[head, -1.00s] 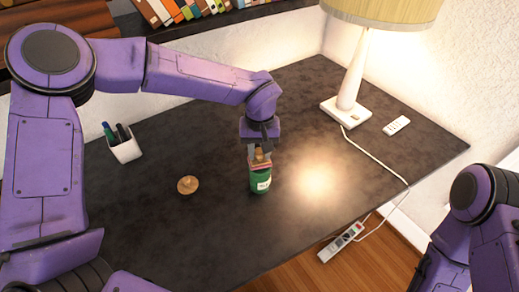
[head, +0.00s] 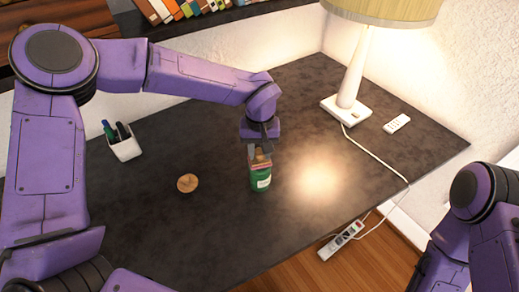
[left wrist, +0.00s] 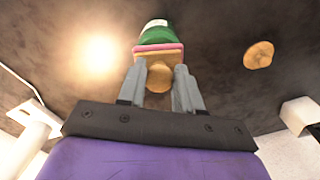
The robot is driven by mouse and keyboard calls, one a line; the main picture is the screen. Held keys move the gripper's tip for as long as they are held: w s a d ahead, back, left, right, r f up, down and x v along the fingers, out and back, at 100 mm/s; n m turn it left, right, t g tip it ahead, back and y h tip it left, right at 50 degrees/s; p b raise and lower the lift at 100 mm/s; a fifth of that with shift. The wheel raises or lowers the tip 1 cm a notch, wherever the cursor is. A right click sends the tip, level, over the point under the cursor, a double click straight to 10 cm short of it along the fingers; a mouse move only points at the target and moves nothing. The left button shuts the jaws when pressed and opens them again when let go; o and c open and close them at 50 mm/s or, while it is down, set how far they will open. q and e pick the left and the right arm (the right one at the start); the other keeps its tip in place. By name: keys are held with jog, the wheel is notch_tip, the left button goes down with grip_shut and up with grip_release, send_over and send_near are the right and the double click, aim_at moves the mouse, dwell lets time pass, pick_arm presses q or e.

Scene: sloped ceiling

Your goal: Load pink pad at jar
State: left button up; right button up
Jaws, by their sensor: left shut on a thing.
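The green jar (head: 260,182) with a white label stands on the dark table in the head view. In the left wrist view the jar (left wrist: 170,33) is at the top, partly hidden by the pad. The pink pad (left wrist: 158,47) is a thin pink layer under a wooden plate with a round wooden knob. My left gripper (head: 259,154) is shut on the knob, fingers on either side, and shows in the left wrist view (left wrist: 160,84). The pad is over the jar's top; I cannot tell whether it touches the rim or contents. My right gripper is out of view.
A round wooden disc (head: 187,183) lies left of the jar. A white pen cup (head: 125,148) stands farther left. A lamp (head: 347,105) with a cord and a white remote (head: 397,123) are at the right. The table right of the jar is clear.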

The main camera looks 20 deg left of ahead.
aim_at(259, 153)
pick_arm(q)
jog(key=shift+s+f+p, duration=0.1)
jog(key=shift+f+p, duration=0.05)
jog(key=shift+p, duration=0.4)
dwell(1.5)
notch_tip(259, 153, up, 7)
jog(key=p, duration=0.8)
jog(key=shift+r+p, duration=0.2)
jog(key=shift+p, duration=0.15)
jog(key=shift+f, duration=0.1)
